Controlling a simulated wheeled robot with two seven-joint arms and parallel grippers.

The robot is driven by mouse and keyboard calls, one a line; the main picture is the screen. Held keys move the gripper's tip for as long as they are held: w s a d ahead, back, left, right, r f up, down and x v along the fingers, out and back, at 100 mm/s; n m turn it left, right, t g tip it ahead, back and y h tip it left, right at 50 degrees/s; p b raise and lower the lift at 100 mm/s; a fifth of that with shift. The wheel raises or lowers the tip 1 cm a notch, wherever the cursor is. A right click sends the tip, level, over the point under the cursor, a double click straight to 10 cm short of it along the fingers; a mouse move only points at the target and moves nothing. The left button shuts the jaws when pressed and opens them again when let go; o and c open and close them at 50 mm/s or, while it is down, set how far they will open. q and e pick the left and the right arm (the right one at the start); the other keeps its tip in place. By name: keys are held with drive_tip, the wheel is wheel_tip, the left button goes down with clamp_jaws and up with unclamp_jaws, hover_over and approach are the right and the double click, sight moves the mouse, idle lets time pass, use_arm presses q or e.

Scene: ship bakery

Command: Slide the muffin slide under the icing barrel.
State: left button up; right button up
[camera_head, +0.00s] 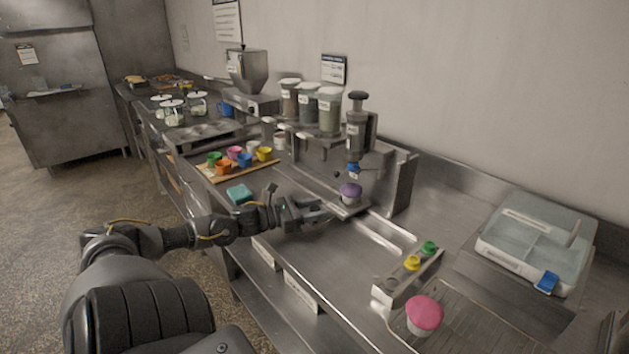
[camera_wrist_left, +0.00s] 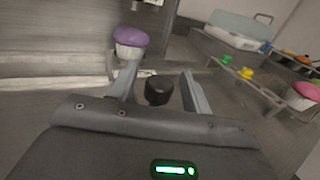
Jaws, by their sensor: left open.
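The muffin slide (camera_head: 354,209) is a small metal plate on rails in front of the dispenser, carrying a muffin with purple icing (camera_head: 350,191). The muffin also shows in the left wrist view (camera_wrist_left: 130,42). The icing barrel (camera_head: 357,132) stands upright in the dispenser, and its blue nozzle (camera_head: 354,170) appears just behind and above the muffin. My left gripper (camera_head: 328,211) is open beside the slide. In the left wrist view, a black round knob (camera_wrist_left: 158,90) sits between the two open fingers (camera_wrist_left: 160,75); I cannot tell whether they touch it. My right gripper is out of view.
A holder with green and yellow nozzles (camera_head: 408,278) and a pink-iced muffin (camera_head: 424,315) stand to the right. A lidded box (camera_head: 535,240) is at the far right. Coloured cups on a board (camera_head: 238,171) and a teal sponge (camera_head: 239,194) lie left of the dispenser.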

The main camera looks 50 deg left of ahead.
use_arm(q)
drive_tip(key=p+v, duration=0.1)
drive_tip(key=v, duration=1)
drive_tip(key=shift+w, duration=0.1)
idle(0.5)
